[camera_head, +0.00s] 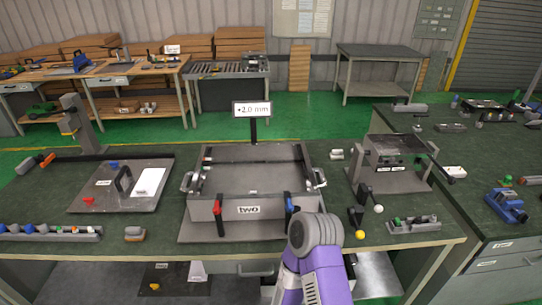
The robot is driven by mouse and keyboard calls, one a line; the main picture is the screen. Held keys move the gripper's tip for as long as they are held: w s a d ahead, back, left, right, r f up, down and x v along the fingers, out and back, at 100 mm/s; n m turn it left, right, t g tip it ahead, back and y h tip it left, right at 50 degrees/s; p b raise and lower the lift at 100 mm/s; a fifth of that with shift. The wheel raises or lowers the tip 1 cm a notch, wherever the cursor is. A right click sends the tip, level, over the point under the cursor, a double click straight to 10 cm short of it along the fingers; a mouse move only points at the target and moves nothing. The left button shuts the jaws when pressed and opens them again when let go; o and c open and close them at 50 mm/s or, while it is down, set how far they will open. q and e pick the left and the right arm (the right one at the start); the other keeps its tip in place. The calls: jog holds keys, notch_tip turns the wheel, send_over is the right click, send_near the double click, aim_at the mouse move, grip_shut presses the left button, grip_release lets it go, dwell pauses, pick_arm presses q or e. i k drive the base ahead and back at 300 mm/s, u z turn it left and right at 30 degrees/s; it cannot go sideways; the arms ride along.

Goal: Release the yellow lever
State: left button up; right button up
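The yellow lever (360,234) is a short dark arm with a yellow ball knob, hanging towards the bench's front edge, just right of centre. A similar lever with a white ball knob (378,208) is just behind it to the right. Both are in front of a grey fixture (392,178) with a dark top. A purple arm link of mine with a grey joint rises from the bottom centre, left of the yellow lever and apart from it in the picture. Neither of my grippers shows.
A flat panel (120,185) and a long parts rack (50,232) are at left. Blue clamps (506,205) sit on the right bench.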

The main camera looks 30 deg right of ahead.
aim_at(360, 235)
jog(key=z, duration=1.75)
jog(key=k, duration=0.55)
jog(key=z, duration=0.7)
jog(key=i, duration=1.3)
jog(key=u, duration=0.5)
